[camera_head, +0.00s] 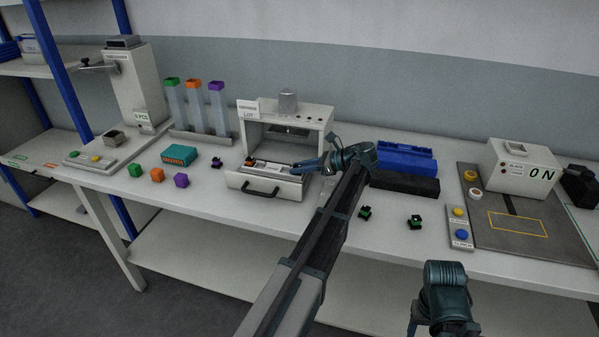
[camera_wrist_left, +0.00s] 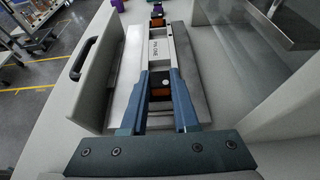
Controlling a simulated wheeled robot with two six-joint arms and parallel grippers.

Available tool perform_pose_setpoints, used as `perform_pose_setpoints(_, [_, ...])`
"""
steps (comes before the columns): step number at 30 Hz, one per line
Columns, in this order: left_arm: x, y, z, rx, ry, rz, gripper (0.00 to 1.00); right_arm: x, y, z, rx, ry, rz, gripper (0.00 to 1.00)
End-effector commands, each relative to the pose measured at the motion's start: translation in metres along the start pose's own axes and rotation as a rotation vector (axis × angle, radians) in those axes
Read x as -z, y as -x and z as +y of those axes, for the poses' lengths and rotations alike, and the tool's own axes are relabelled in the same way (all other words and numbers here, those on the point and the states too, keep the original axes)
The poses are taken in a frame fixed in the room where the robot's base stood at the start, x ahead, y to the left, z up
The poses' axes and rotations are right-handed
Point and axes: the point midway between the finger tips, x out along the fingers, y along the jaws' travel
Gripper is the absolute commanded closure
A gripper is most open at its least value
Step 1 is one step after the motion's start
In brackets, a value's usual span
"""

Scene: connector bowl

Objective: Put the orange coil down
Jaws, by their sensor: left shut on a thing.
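My left gripper (camera_head: 300,166) reaches into the open drawer (camera_head: 262,187) of the white press machine. In the left wrist view the gripper (camera_wrist_left: 160,78) is shut on a small orange coil (camera_wrist_left: 160,93) with a dark part on it. The coil is at the near end of a pale, lettered fixture (camera_wrist_left: 159,48) in the drawer. I cannot tell whether it touches the fixture. A second orange piece (camera_wrist_left: 157,23) is at the fixture's far end. The held coil is hard to make out in the head view. A right arm link shows at the bottom right; its fingers are not visible.
Blue (camera_head: 406,158) and black (camera_head: 404,183) bins stand right of my arm. Small black-green connectors (camera_head: 365,212) lie in front of them.

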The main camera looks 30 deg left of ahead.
Motion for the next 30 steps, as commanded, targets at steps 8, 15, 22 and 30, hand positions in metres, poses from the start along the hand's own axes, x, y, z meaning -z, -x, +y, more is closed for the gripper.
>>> perform_pose_setpoints(8, [0.003, -0.001, 0.000, 0.000, 0.000, 0.000, 0.70, 0.000, -0.003, 0.000, 0.000, 0.000, 0.000, 0.42])
perform_pose_setpoints(15, [0.002, -0.001, 0.000, 0.000, 0.000, 0.001, 0.41, 0.000, -0.002, 0.000, 0.000, 0.000, 0.000, 0.42])
perform_pose_setpoints(22, [-0.004, 0.018, -0.001, 0.003, -0.001, 0.000, 0.41, -0.001, 0.011, 0.001, 0.000, 0.000, 0.000, 0.42])
perform_pose_setpoints(30, [-0.005, 0.075, -0.002, 0.002, -0.001, 0.000, 0.41, -0.002, 0.033, 0.003, 0.000, 0.000, 0.000, 0.42])
